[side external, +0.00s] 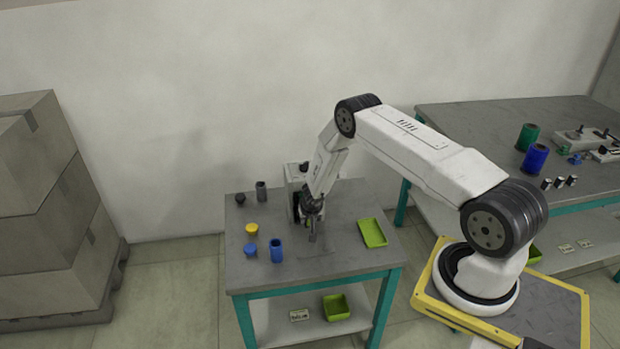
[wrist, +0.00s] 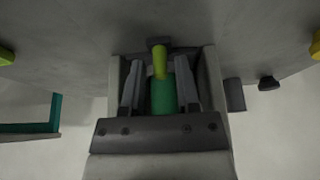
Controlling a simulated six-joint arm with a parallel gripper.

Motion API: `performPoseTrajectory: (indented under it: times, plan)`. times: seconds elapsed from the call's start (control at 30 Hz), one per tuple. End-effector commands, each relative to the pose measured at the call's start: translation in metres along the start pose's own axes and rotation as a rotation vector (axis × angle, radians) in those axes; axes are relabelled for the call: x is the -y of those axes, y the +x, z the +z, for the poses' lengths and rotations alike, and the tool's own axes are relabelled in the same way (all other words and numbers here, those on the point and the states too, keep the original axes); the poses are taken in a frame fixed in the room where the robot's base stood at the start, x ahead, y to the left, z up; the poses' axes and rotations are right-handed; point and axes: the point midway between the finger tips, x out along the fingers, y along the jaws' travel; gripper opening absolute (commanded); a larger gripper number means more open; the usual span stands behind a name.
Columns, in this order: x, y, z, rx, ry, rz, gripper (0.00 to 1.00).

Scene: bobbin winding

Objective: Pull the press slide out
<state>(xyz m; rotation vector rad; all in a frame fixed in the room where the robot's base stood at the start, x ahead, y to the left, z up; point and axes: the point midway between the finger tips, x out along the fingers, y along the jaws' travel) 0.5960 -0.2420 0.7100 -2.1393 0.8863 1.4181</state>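The press (side external: 293,190) is a pale grey upright unit at the back middle of the small table. My gripper (side external: 312,232) points down right at its front and hides much of it, including the slide. In the wrist view my gripper (wrist: 160,66) has its two grey fingers spread apart. A yellow-green bar (wrist: 160,62) and a green cylinder (wrist: 163,98) show between the fingers, with gaps at the sides. A small dark block (wrist: 159,42) shows at the bar's far end. I cannot tell whether a finger touches anything.
A yellow piece (side external: 252,230), a small blue piece (side external: 250,250) and a blue cylinder (side external: 277,251) stand on the left. Dark pieces (side external: 261,191) stand behind them. A green tray (side external: 373,233) lies on the right. The table's front (side external: 325,265) is clear.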

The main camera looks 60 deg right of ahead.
Motion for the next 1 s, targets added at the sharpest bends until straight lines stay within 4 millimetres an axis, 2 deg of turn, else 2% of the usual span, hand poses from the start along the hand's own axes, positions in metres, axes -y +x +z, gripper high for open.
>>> performPoseTrajectory:
  times: [0.47, 1.0]
  plan:
    - [0.000, -0.004, -0.002, -0.001, 0.000, 0.000, 0.50]
    - [0.000, -0.038, -0.017, -0.002, 0.001, 0.000, 0.50]
